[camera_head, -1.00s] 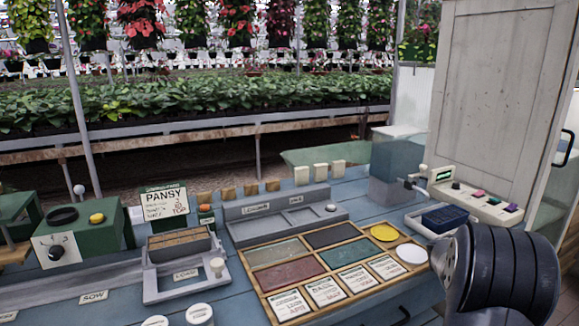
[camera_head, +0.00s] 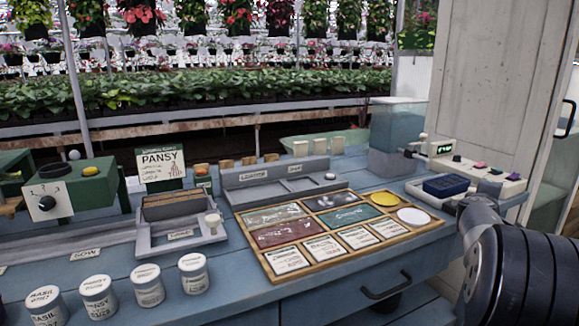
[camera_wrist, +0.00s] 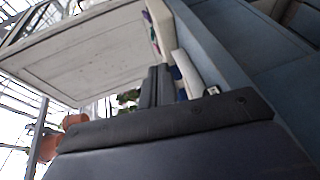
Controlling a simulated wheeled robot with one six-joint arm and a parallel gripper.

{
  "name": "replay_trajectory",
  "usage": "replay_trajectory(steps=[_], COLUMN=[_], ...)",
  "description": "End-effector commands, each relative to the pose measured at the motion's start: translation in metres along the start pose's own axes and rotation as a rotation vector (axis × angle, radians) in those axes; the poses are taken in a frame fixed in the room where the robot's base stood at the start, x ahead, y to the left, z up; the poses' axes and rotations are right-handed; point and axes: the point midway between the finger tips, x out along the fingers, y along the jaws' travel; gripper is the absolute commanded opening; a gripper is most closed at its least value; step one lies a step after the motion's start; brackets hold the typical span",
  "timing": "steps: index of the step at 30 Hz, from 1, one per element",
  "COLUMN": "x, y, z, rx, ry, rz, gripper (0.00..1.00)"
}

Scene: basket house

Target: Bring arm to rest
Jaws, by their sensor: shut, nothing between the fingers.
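My arm (camera_head: 520,275) shows at the right edge of the head view, dark and ribbed, over the right end of the blue bench. My gripper (camera_wrist: 157,86) shows in the wrist view as two dark fingers side by side, shut and empty. In the wrist view it points towards the pale console and the grey-white door. In the head view the arm's own links hide much of the gripper.
The blue bench (camera_head: 225,300) holds a wooden sorting tray (camera_head: 262,270), a dark blue sponge-like block (camera_head: 446,186), a pale console with coloured buttons (camera_head: 470,170) and several white jars (camera_head: 147,285). A tall panel (camera_head: 490,75) stands behind. A drawer handle (camera_head: 386,287) juts from the front.

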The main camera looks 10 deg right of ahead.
Motion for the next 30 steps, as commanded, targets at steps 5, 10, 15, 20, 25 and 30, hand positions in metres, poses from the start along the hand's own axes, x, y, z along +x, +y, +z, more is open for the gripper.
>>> replay_trajectory(steps=[5, 10, 15, 20, 25, 30], x=[-0.018, -0.04, -0.063, -0.079, -0.052, -0.031], y=[0.003, 0.003, 0.004, 0.004, 0.003, 0.003], z=[0.012, 0.028, 0.043, 0.053, 0.035, 0.021], rx=[-0.003, -0.003, -0.002, -0.004, -0.005, -0.004], ry=[0.009, 0.009, 0.007, 0.009, 0.011, 0.011], rz=[0.011, 0.01, 0.01, 0.008, 0.005, 0.006], gripper=[0.0, 0.0, 0.0, 0.0, 0.0, 0.0])
